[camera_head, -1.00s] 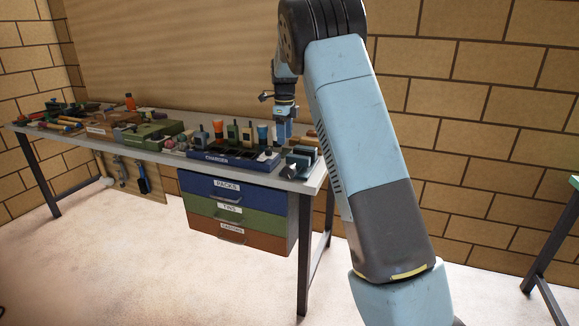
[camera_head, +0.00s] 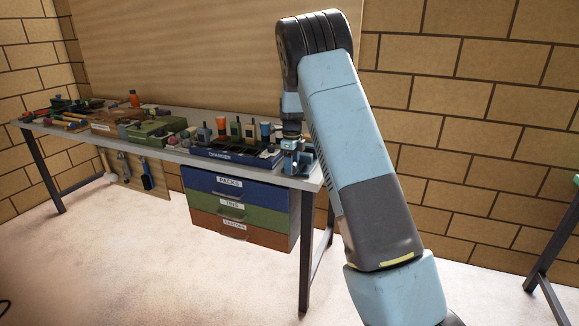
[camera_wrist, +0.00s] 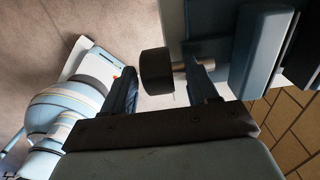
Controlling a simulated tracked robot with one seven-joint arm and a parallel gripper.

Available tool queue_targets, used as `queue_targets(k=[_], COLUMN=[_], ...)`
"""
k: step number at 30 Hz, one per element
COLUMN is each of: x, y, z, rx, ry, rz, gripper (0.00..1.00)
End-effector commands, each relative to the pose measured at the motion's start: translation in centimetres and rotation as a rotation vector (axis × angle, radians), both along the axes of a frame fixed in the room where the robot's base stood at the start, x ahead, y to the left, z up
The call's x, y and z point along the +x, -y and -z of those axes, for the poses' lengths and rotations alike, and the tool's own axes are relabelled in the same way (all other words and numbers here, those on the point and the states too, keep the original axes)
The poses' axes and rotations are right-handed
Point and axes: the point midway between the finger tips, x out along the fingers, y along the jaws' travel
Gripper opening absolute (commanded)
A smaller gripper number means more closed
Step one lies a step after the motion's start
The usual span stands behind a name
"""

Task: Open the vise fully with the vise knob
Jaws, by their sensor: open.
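The vise (camera_wrist: 258,48) is a blue-grey block at the upper right of the wrist view. Its vise knob (camera_wrist: 154,70) is a dark round cylinder on a short metal shaft that sticks out leftward from the vise. My gripper (camera_wrist: 160,66) is open, with one finger left of the knob and the other to its right, close to the shaft. The knob shows between the fingers; I cannot tell whether either touches it. In the head view, my gripper (camera_head: 291,165) is down at the vise (camera_head: 304,160), on the workbench's right end, and its fingers are hard to make out.
The workbench (camera_head: 180,157) carries a blue charger tray (camera_head: 232,155) just left of the vise, with several bottles behind it. A green case (camera_head: 152,130) and tools lie further left. A drawer unit (camera_head: 238,208) hangs below. Open floor lies in front.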

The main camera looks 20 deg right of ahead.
Motion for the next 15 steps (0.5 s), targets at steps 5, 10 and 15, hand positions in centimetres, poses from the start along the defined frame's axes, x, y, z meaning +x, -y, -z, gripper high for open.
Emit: queue_targets(k=[5, 10, 15], x=[-0.01, 0.00, 0.00], y=[0.01, 0.00, -0.02], z=[0.55, 0.54, 0.52], rx=[0.000, 0.000, 0.000], ry=[0.000, 0.000, 0.000], rz=[0.000, 0.000, 0.000], gripper=[0.58, 0.58, 0.46])
